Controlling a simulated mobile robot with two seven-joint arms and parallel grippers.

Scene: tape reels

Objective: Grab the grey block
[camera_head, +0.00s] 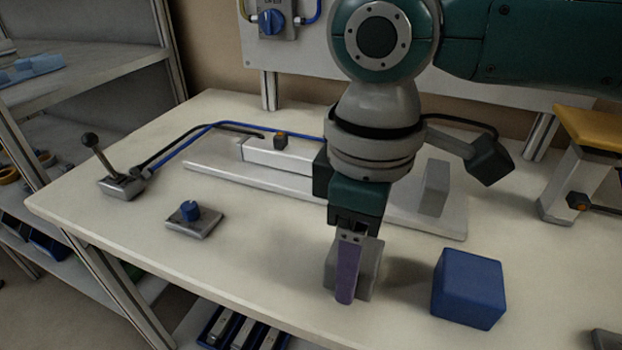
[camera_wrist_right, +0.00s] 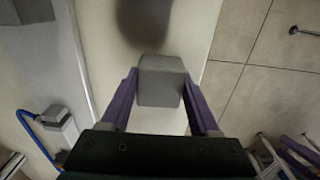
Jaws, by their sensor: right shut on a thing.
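The grey block (camera_head: 368,270) is near the front edge of the table in the head view, partly hidden behind a finger of my right gripper (camera_head: 350,272). In the right wrist view the grey block (camera_wrist_right: 161,80) sits between the two purple fingers of my right gripper (camera_wrist_right: 160,92), one on each side. The gripper is shut on it. I cannot tell whether the block touches the table; a dark shadow lies beside it. My left gripper is not in view.
A blue block (camera_head: 468,288) stands right of the grey block. A grey fixture plate (camera_head: 225,172) with an upright lies behind. A blue-knob box (camera_head: 194,219) and a lever (camera_head: 122,185) are on the left. The front-left table (camera_head: 215,265) is clear.

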